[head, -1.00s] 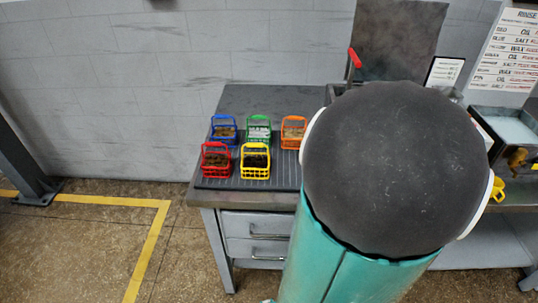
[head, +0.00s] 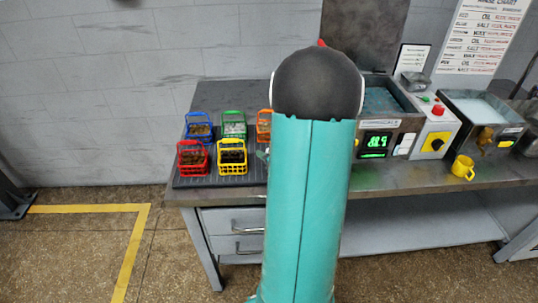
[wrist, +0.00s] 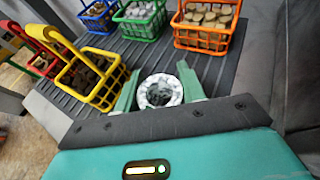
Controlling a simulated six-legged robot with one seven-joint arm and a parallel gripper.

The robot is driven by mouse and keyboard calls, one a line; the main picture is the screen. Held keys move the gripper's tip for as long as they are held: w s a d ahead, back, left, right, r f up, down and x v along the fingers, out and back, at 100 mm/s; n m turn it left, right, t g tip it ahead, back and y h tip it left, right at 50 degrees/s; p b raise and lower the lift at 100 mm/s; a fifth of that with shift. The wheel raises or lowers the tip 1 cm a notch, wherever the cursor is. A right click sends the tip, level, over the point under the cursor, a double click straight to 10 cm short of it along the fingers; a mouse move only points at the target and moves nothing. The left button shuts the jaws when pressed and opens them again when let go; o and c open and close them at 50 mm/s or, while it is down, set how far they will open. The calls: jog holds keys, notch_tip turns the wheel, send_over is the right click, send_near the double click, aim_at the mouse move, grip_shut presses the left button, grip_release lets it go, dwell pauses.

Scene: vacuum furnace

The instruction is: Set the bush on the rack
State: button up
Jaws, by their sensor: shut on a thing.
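The bush (wrist: 160,92) is a short, pale grey ring with a dark hole, seen in the wrist view. My gripper (wrist: 158,73) is shut on it, with one green finger on each side. A dark ribbed mat (wrist: 150,53) on the bench, which may be the rack, lies beyond and below the fingers. It also shows in the head view (head: 210,181). The bush is close to the right front of the yellow basket (wrist: 92,78), apart from it. I cannot tell whether the bush touches the mat.
Red (head: 193,160), blue (head: 199,127), green (head: 234,124) and orange (head: 263,126) baskets of parts stand on the mat. Right of my arm are a tank with a green display (head: 376,141), a control box (head: 436,128) and a yellow mug (head: 462,168).

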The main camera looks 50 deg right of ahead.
jog(key=shift+f, duration=0.6)
jog(key=shift+f, duration=0.15)
jog(key=o, duration=1.3)
